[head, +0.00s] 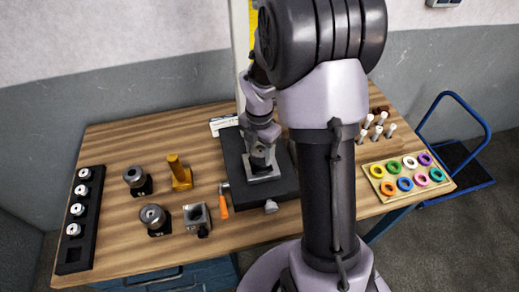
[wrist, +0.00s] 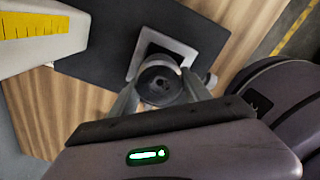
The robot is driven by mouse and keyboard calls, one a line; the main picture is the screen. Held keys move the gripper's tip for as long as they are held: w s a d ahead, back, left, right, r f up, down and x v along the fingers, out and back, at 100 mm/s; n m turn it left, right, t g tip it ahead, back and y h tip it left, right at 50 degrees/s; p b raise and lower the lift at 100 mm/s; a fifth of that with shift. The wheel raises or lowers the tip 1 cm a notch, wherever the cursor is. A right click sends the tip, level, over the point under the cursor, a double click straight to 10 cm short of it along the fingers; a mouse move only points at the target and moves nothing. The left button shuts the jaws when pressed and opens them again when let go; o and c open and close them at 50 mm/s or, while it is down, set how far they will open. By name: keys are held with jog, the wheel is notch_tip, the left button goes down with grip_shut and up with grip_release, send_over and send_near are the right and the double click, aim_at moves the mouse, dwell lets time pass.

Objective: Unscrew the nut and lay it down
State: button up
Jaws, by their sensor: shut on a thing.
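My gripper (wrist: 162,92) is shut on a round grey nut (wrist: 158,84); its two fingers touch the nut from both sides. The nut has a dark ring-shaped middle and sits over a light square plate (wrist: 140,57) on a black base (wrist: 205,38). In the head view my gripper (head: 262,158) points down over the same square plate (head: 264,178) on the black base (head: 283,190). The nut is mostly hidden there by my gripper. I cannot tell whether the nut is still on a thread.
Left on the wooden table (head: 110,245) are a black rack (head: 97,200) of round parts, two dark knobbed blocks (head: 136,178), a yellow post (head: 179,172), a grey block (head: 196,218) and an orange-handled tool (head: 223,203). A board of coloured rings (head: 408,175) lies right.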

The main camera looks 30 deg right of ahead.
jog(key=shift+r+p, duration=3.3)
jog(key=shift+r, duration=0.3)
jog(key=shift+f, duration=0.1)
jog(key=shift+f, duration=0.1)
